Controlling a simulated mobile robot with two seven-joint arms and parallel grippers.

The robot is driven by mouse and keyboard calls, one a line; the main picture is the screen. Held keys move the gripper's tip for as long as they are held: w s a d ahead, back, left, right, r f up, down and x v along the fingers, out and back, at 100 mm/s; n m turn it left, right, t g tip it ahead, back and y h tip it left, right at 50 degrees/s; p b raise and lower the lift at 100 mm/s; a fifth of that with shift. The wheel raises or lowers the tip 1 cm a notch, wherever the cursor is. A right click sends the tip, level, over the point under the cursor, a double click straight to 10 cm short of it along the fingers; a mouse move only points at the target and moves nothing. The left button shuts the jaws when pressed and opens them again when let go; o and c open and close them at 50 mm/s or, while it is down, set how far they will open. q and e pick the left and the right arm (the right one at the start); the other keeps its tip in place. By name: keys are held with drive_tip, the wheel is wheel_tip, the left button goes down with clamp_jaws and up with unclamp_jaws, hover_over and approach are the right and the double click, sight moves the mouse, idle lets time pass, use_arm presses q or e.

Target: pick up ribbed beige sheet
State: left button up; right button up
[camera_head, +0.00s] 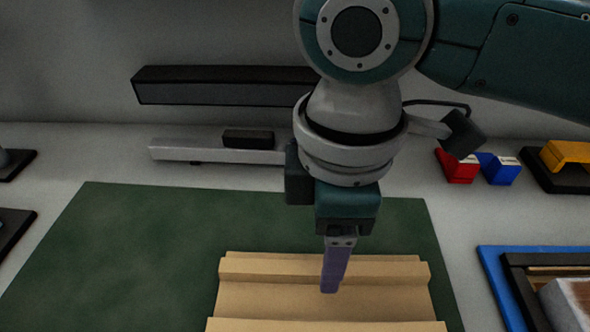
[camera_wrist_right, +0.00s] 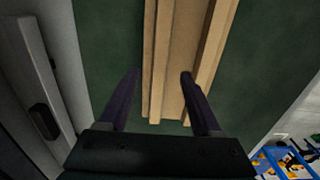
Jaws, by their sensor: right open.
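The ribbed beige sheet (camera_head: 325,294) lies on the green mat (camera_head: 130,250), with raised ribs along its length; its near part is cut off by the frame's bottom edge. My right gripper (camera_head: 331,288) points down over the sheet in the head view, with one purple finger showing. In the right wrist view the sheet (camera_wrist_right: 170,60) runs away from my open right gripper (camera_wrist_right: 160,74). There one finger appears over the mat beside the sheet and the other overlaps the sheet. Nothing is held, and I cannot tell whether the fingers touch it. My left gripper is out of view.
A grey bar (camera_head: 200,150) and a long dark bar (camera_head: 225,86) are behind the mat. Red (camera_head: 458,166) and blue (camera_head: 500,170) blocks and a yellow piece (camera_head: 567,153) are at the right. A blue-edged tray (camera_head: 495,280) stands right of the mat. The mat's left side is clear.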

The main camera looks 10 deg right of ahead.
sight(326, 301)
wheel_tip(326, 301, down, 4)
drive_tip(key=shift+r+b, duration=0.15)
drive_tip(key=shift+b, duration=0.15)
drive_tip(key=shift+c, duration=0.3)
clamp_jaws()
